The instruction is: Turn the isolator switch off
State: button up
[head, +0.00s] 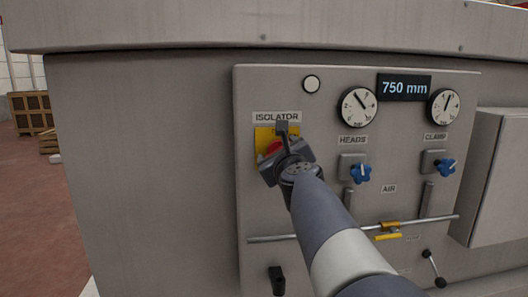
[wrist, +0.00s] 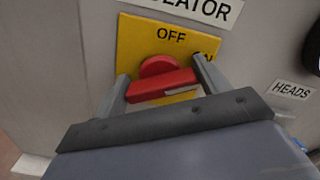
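The isolator switch is a red rotary handle (wrist: 160,82) on a yellow plate (wrist: 140,45); the plate also shows in the head view (head: 263,137). The handle lies nearly level, slightly tilted, with a pale mark on its right half. "OFF" is printed above it; a partly hidden letter shows at the plate's right. My gripper (wrist: 162,80) is in front of the switch, its fingers spread wide at either end of the handle. Small gaps seem to show; contact is not clear. In the head view, my gripper (head: 285,150) covers much of the switch.
Right of the switch are two gauges (head: 357,107), a "750 mm" display (head: 404,88) and blue knobs (head: 360,172). A horizontal rail (head: 270,238) with a yellow piece crosses below. A black lever (head: 277,280) is at the lower left. A grey box (head: 500,180) juts out at right.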

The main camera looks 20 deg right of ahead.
jog(key=c, duration=0.5)
jog(key=shift+n, duration=0.4)
jog(key=n, duration=0.5)
jog(key=shift+f+n+b, duration=0.15)
jog(key=shift+n+b, duration=0.25)
jog(key=n, duration=0.5)
jog(key=shift+a+f+b, duration=0.1)
jog(key=shift+b, duration=0.25)
jog(key=shift+n, duration=0.3)
jog(key=o, duration=1)
